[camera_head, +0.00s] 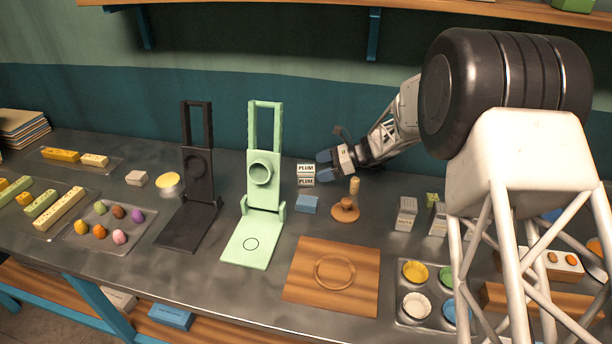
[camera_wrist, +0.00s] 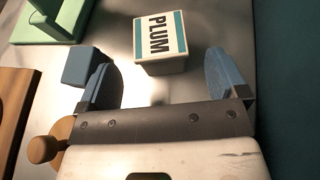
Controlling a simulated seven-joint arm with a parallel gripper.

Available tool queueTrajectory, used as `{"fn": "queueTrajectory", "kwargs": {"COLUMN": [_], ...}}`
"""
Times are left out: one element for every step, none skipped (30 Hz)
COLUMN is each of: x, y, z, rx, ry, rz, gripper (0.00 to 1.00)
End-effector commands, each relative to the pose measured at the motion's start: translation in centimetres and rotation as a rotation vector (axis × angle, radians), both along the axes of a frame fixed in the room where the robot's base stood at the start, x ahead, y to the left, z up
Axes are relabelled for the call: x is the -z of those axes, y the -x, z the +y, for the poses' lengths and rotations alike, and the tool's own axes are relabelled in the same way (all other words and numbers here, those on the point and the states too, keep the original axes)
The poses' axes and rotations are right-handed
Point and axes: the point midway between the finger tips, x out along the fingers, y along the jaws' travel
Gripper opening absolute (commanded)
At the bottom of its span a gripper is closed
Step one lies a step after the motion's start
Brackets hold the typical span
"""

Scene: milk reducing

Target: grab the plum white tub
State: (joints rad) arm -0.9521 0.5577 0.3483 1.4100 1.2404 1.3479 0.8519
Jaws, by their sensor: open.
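The plum white tub (camera_head: 306,181) stands on the grey table near the back wall, right of the mint-green stand. It is a small white box with teal bands and "PLUM" lettering. In the wrist view the tub (camera_wrist: 161,44) lies just beyond my fingertips, between their lines, with its lettered top facing the camera. My gripper (camera_head: 326,168) is beside the tub on its right in the head view. In the wrist view my gripper (camera_wrist: 164,75) has its two blue fingers spread apart with nothing between them.
A blue block (camera_head: 306,204) sits in front of the tub, close to one finger in the wrist view (camera_wrist: 86,66). A wooden knobbed piece (camera_head: 345,211) stands to the right. The mint-green stand (camera_head: 259,190) and a wooden board (camera_head: 310,292) are nearby.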

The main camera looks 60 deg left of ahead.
Motion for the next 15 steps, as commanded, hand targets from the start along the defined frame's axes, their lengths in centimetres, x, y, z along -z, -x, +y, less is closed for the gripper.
{"fn": "queueTrajectory", "kwargs": {"x": [0.12, 0.16, 0.19, 0.2, 0.2, 0.2, 0.19, 0.19, 0.19, 0.19, 0.19, 0.2, 0.2, 0.22, 0.25], "y": [0.27, 0.35, 0.42, 0.44, 0.43, 0.43, 0.42, 0.42, 0.42, 0.42, 0.42, 0.45, 0.5, 0.56, 0.7], "z": [0.16, 0.21, 0.25, 0.26, 0.27, 0.26, 0.25, 0.25, 0.25, 0.25, 0.25, 0.27, 0.3, 0.34, 0.43], "rx": [-0.001, 0.0, 0.0, 0.0, 0.0, 0.0, 0.0, 0.0, 0.0, 0.0, 0.0, 0.0, 0.0, 0.0, -0.001], "ry": [0.0, 0.0, 0.0, 0.0, 0.0, 0.0, 0.0, 0.0, 0.0, 0.0, 0.0, 0.0, 0.0, 0.0, 0.0], "rz": [0.0, 0.0, 0.0, 0.0, 0.0, 0.0, 0.0, 0.0, 0.0, 0.0, 0.0, 0.0, 0.0, 0.0, 0.0], "gripper": [0.92, 0.92, 0.92, 0.92, 0.92, 0.92, 0.92, 0.92, 0.92, 0.92, 0.92, 0.92, 0.92, 0.92, 0.92]}}
